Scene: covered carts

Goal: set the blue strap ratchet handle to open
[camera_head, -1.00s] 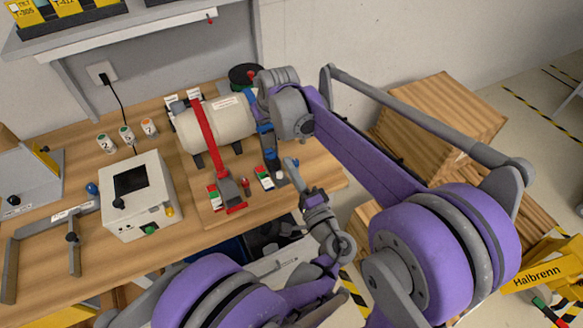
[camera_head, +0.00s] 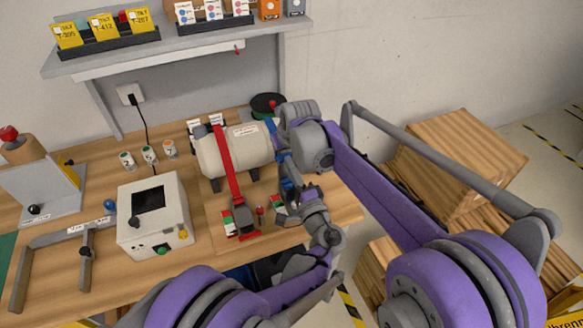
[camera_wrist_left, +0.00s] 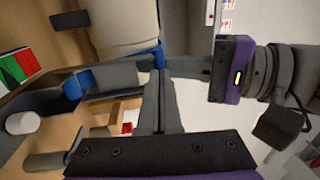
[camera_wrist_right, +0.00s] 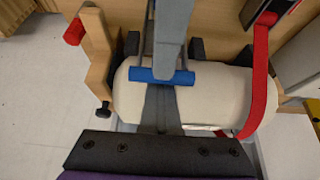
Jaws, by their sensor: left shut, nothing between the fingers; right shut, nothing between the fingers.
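The cream tank (camera_head: 235,148) lies on the bench, with a red strap on its left and the blue strap (camera_head: 270,125) at its right. The blue strap's ratchet (camera_head: 285,186) is partly hidden by my left arm. The handle's blue grip bar (camera_wrist_right: 160,75) crosses in front of my right gripper (camera_wrist_right: 162,92) in the right wrist view. My left gripper (camera_wrist_left: 159,78) is shut and empty, its tips close to the blue bar (camera_wrist_left: 158,56). My right gripper is shut and empty, its tips at or near the bar; contact is unclear. The head view hides its fingers.
The red ratchet (camera_head: 240,220) sits left of the blue one. A white box with a dark screen (camera_head: 153,214) stands further left. A shelf with yellow tags (camera_head: 105,35) is above. A wooden crate (camera_head: 455,160) stands on the right.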

